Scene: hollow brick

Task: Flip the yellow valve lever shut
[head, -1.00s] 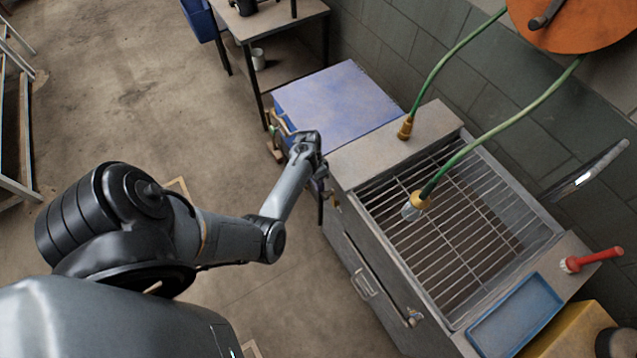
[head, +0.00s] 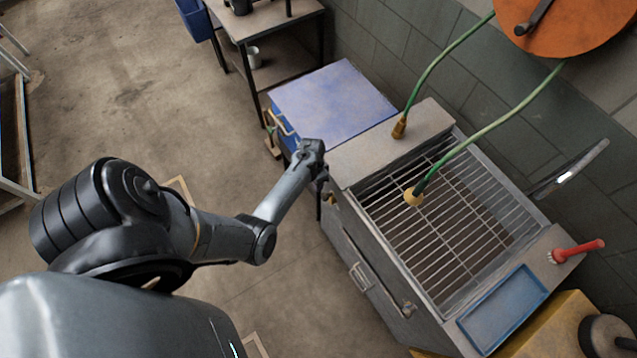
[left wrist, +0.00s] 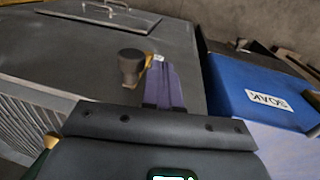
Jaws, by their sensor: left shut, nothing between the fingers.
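The yellow valve lever (left wrist: 149,61) shows as a small yellow piece in the left wrist view, beside a dark round knob (left wrist: 131,66) on the front of the grey wash station. In the head view a small yellow spot (head: 331,199) at the station's near left corner appears to be the same part. My left gripper (left wrist: 162,70) is shut and empty. Its fingertips are right beside the yellow piece and partly cover it; I cannot tell whether they touch. In the head view my left gripper (head: 320,200) points down at that corner, largely hidden by its wrist. My right gripper is out of view.
The wash station (head: 350,163) has a wire grate (head: 450,230), a green hose (head: 455,158), a blue tray (head: 505,308) and a red-handled brush (head: 578,250). A blue box (head: 335,100) labelled SOAK stands close behind the gripper. Open floor (head: 130,110) lies to the left.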

